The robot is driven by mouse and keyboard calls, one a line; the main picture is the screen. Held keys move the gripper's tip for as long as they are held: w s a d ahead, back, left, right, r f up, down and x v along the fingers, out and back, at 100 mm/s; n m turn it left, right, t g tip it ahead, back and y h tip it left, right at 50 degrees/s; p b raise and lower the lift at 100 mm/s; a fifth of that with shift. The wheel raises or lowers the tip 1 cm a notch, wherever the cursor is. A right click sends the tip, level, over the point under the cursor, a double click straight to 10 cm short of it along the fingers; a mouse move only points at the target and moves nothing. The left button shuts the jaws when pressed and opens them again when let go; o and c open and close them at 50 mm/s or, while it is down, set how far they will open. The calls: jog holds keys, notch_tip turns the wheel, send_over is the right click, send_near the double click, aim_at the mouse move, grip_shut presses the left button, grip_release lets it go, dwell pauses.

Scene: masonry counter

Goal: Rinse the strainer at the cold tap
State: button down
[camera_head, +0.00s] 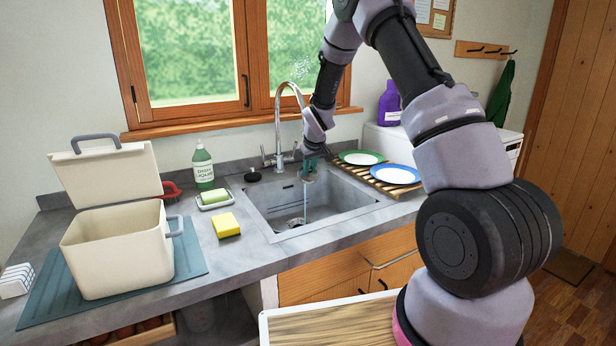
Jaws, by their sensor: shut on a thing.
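My gripper (310,163) is over the sink, under the chrome tap's side, and is shut on the strainer (312,177). The strainer is small here and partly covered by the gripper; its handle cannot be made out. The tap (278,120) stands behind the sink, its arched spout ending near my wrist. A thin stream of water (306,205) runs down below the strainer into the grey sink (345,206). My wrist hides where the water leaves the spout.
A slatted rack (352,172) right of the sink holds a green-rimmed plate (361,157) and a blue-rimmed plate (396,174). Left are a yellow sponge (226,225), green soap on a dish, a dish liquid bottle (203,167) and an open cream box (118,250) on a teal mat.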

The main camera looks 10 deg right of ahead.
jog(key=shift+d, duration=0.2)
jog(key=shift+d, duration=0.35)
jog(key=s, duration=0.8)
jog(key=shift+d, duration=0.15)
dwell(0.6)
dwell(0.6)
jog(key=shift+r, duration=0.1)
dwell(0.4)
jog(key=s+r, duration=0.4)
jog(key=s, duration=0.1)
jog(key=shift+d, duration=0.15)
jog(key=shift+s+f, duration=0.1)
dwell(0.6)
